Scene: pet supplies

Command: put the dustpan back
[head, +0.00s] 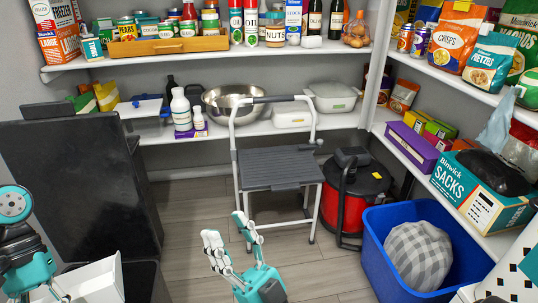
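No thing in the head view is clearly a dustpan. A white, open, tray-like thing (98,281) at the bottom left, cut by the frame edge, may be it, but I cannot be sure. My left gripper (58,293) is low at the left edge beside this white thing; its fingers are mostly cut off or hidden, so I cannot tell whether it grips it. My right gripper (227,229) is at the bottom middle, over the floor in front of the step stool. Its two fingers are apart with nothing between them.
A grey step stool (270,167) stands mid-floor beside a red and black canister vacuum (341,206). A blue bin (377,250) holding a checked bundle is at lower right. A black cabinet (70,185) stands left. Loaded shelves line the back and right walls.

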